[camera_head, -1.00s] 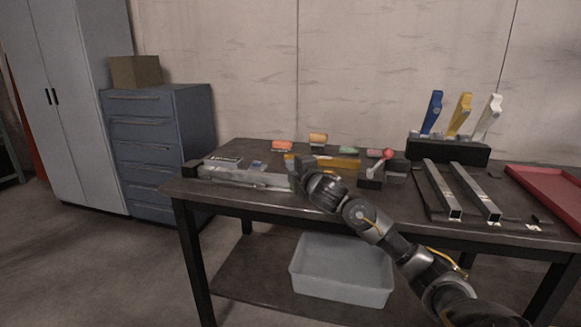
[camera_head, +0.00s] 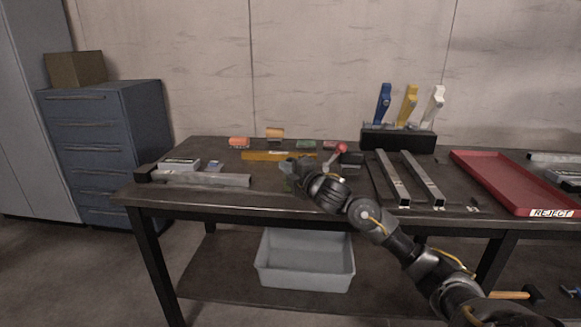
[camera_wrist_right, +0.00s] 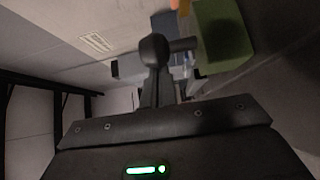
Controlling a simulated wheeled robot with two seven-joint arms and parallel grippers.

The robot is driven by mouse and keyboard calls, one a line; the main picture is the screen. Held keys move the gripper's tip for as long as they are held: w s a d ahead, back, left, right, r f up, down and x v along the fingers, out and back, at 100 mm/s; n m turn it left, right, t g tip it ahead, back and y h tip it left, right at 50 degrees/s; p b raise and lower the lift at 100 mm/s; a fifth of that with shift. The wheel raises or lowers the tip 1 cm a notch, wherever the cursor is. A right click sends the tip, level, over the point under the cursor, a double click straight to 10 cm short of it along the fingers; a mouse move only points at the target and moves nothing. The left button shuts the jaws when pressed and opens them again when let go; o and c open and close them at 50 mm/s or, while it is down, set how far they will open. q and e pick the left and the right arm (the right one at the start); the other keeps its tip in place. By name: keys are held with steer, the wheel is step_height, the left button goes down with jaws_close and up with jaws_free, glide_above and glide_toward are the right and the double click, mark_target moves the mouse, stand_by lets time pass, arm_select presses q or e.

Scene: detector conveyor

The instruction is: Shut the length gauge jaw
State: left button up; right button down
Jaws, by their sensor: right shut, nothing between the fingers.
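A long grey bar (camera_head: 205,179) with a black block (camera_head: 145,173) at its left end lies along the table's left front; it looks like the length gauge. Its jaw I cannot make out surely. My right gripper (camera_head: 291,168) is shut and empty, to the right of the bar's right end and apart from it. A small green block (camera_head: 288,184) shows beside the gripper. In the right wrist view a green block (camera_wrist_right: 222,32) is close to the dark gripper tip (camera_wrist_right: 154,48); whether they touch is unclear. My left gripper is out of view.
A yellow bar (camera_head: 265,156) lies behind. Two metal rails (camera_head: 421,178) and a red reject tray (camera_head: 500,186) are farther right. A grey bin (camera_head: 305,262) sits below.

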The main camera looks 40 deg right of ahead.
steer(key=a, duration=0.1)
steer(key=w+a, duration=0.1)
steer(key=a, duration=0.1)
steer(key=shift+a, duration=0.2)
steer(key=shift+s+a+f, duration=0.15)
steer(key=shift+s+a, duration=0.15)
steer(key=shift+s, duration=0.2)
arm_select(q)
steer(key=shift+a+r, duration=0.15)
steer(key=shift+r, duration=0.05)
arm_select(e)
steer(key=s, duration=0.8)
steer(key=shift+s+d, duration=0.15)
steer(key=shift+s, duration=0.2)
